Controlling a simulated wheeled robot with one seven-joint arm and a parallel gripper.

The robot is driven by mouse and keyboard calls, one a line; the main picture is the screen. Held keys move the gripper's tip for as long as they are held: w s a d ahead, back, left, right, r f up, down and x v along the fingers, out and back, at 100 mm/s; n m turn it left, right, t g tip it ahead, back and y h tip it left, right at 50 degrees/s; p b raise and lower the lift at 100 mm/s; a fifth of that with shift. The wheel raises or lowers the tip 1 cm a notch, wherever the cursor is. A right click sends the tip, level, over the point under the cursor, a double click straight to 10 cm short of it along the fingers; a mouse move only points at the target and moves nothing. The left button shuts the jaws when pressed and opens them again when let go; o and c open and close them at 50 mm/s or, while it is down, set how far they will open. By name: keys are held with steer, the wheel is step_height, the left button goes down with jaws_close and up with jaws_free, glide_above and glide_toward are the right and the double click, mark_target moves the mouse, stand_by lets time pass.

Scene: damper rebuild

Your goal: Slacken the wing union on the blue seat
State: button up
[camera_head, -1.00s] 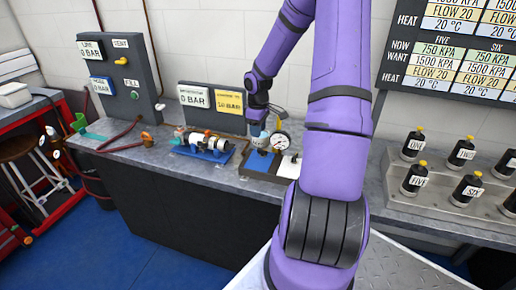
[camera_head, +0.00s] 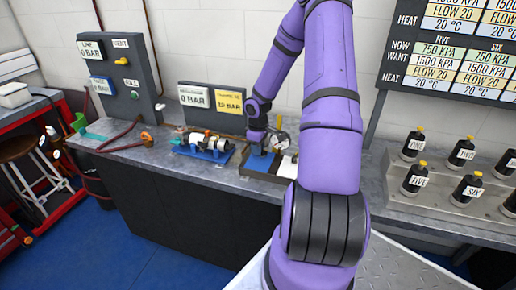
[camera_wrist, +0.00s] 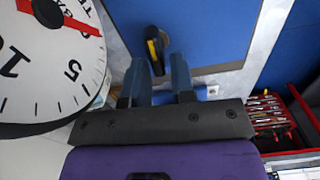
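The blue seat (camera_head: 259,163) is the blue half of a blue-and-white fixture on the bench, and its flat blue face fills the upper middle of the wrist view (camera_wrist: 215,35). A small black-and-yellow fitting (camera_wrist: 155,45), apparently the wing union, stands on it in the wrist view. My gripper (camera_wrist: 157,72) is open, its two fingers apart with the fitting at the gap between their tips. I cannot tell whether either finger touches it. In the head view my gripper (camera_head: 259,148) is low over the blue seat and hides the fitting.
A round dial gauge (camera_wrist: 45,60) with a red needle is close on the left in the wrist view, partly behind my arm in the head view (camera_head: 280,141). A blue-based damper assembly (camera_head: 207,146) lies left of the seat. Several labelled black canisters (camera_head: 415,178) stand at right.

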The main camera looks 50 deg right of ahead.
jaws_close()
steer(key=n, duration=0.4)
steer(key=shift+s+a, duration=0.15)
steer(key=shift+a, duration=0.15)
steer(key=shift+o, duration=1.7)
jaws_free()
step_height(320, 180, up, 11)
